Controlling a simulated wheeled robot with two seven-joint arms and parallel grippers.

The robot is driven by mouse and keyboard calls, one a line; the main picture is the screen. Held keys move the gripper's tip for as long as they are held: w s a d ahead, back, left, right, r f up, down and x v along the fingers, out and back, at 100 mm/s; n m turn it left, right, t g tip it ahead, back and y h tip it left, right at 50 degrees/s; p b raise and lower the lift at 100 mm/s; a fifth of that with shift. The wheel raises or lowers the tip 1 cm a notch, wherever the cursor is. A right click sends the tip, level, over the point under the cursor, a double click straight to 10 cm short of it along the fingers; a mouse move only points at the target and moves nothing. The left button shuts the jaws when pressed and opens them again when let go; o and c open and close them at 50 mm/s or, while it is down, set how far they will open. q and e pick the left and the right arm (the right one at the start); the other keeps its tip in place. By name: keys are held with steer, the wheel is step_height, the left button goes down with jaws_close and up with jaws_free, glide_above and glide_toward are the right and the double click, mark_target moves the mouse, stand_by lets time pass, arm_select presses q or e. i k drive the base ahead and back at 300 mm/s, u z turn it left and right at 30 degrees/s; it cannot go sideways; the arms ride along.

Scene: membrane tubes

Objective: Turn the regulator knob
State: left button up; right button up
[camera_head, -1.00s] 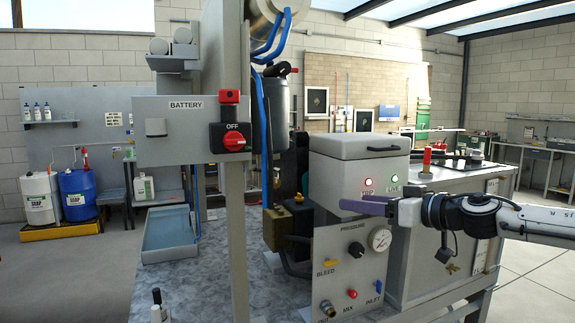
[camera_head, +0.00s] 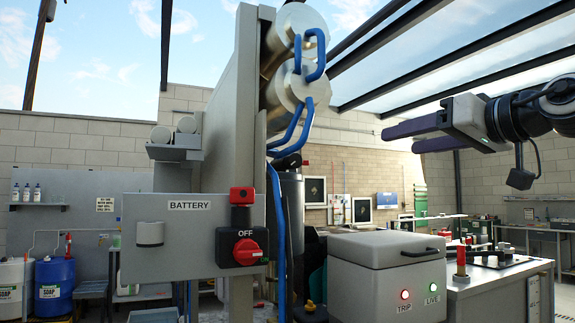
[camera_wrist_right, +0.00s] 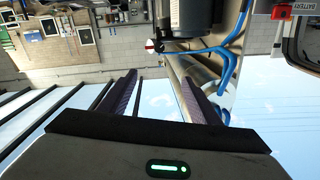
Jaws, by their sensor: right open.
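The regulator knob is not in either current view; the pressure panel lies below the bottom edge of the head view. My right gripper (camera_head: 400,139) is raised high at the right, above the grey box with the trip and live lights (camera_head: 387,278). Its two purple fingers point left and are apart, with nothing between them. In the right wrist view the open fingers (camera_wrist_right: 158,78) reach toward the metal tubes (camera_wrist_right: 186,68) and blue hoses. I cannot tell how near they are. My left gripper is out of view.
The battery box (camera_head: 182,236) with a red switch knob (camera_head: 247,251) marked OFF stands at centre left. Metal membrane tubes (camera_head: 288,88) with blue hoses (camera_head: 281,205) hang on the frame beside it. Open air lies between the tubes and my right gripper.

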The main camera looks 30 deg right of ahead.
mark_target(293, 161)
steer(key=z, duration=0.1)
steer(key=i, duration=1.1)
steer(key=u, duration=0.1)
